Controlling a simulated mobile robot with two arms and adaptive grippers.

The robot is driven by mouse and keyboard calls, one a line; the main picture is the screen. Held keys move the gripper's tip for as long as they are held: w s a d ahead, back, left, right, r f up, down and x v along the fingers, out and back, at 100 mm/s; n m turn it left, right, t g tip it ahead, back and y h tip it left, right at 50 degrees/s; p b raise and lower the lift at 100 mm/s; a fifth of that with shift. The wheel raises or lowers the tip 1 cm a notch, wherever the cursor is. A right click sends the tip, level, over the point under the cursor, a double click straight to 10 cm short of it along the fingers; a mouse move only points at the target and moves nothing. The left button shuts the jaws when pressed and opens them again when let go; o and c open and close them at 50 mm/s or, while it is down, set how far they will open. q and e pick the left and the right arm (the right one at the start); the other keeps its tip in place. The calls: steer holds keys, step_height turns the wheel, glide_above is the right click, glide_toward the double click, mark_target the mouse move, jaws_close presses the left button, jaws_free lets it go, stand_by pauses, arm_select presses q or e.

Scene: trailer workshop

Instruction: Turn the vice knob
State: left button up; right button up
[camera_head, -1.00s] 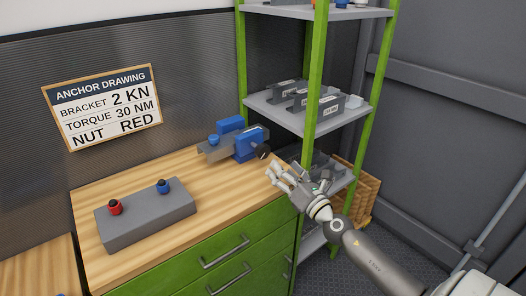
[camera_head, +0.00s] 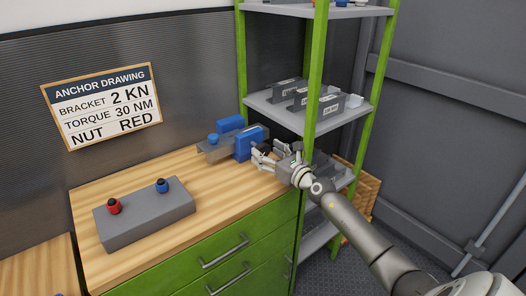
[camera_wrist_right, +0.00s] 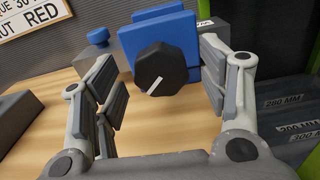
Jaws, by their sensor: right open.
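The blue and grey vice (camera_head: 226,140) stands at the back right of the wooden workbench. Its black knob with a white mark (camera_wrist_right: 160,69) faces my right wrist camera, in front of the blue jaw plate (camera_wrist_right: 160,40). My right gripper (camera_head: 266,150) is at the vice's knob end. In the wrist view its open fingers (camera_wrist_right: 160,88) stand to the left and right of the knob, with gaps on both sides. In the head view the gripper hides the knob. My left gripper is not in view.
A grey block (camera_head: 146,218) with a red knob (camera_head: 114,206) and a blue knob (camera_head: 162,185) lies on the workbench (camera_head: 215,185). A green-posted shelf (camera_head: 315,85) stands close to the right of the vice. An anchor drawing sign (camera_head: 103,106) hangs on the wall.

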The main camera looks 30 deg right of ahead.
mark_target(265, 152)
steer(key=shift+w+a, duration=0.15)
steer(key=shift+w, duration=1.2)
steer(key=shift+c, duration=0.4)
steer(key=c, duration=0.9)
steer(key=shift+c, duration=0.2)
steer(key=shift+m, duration=0.4)
steer(key=shift+m+p, duration=0.35)
steer(key=shift+m, duration=0.15)
steer(key=m+p, duration=0.1)
steer(key=m, duration=0.1)
steer(key=shift+w+m, duration=0.1)
steer(key=shift+m, duration=0.2)
steer(key=m, duration=0.1)
steer(key=m+p, duration=0.1)
steer(key=m, duration=0.1)
steer(key=shift+f, duration=0.3)
steer(key=shift+f+m+p, duration=0.15)
steer(key=shift+m+p, duration=0.3)
steer(key=shift+m, duration=0.75)
